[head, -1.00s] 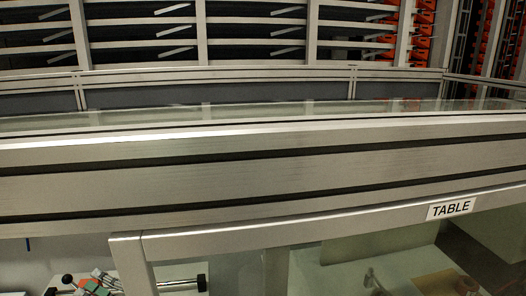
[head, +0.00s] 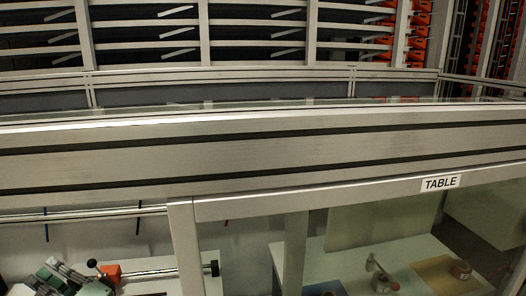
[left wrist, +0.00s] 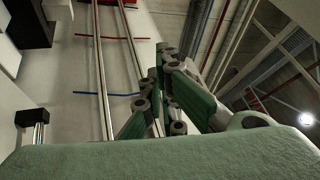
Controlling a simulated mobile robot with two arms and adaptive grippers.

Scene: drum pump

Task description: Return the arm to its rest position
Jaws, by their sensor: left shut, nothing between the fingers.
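My left gripper (head: 75,282), green and dark grey, shows at the lower left of the head view, partly cut off by the bottom edge. In the left wrist view its green linked fingers (left wrist: 166,60) are closed together and hold nothing. In the head view the gripper is close to an orange-red block (head: 110,272) and a lever with a black ball end (head: 92,263); I cannot tell whether they touch. A metal rod (head: 160,272) with a black end extends right from the block. My right gripper is not in view.
A wide metal frame beam (head: 250,165) crosses the head view, with a frame marked TABLE (head: 440,183) below it. Metal rails (left wrist: 99,70) run along a pale wall in the wrist view.

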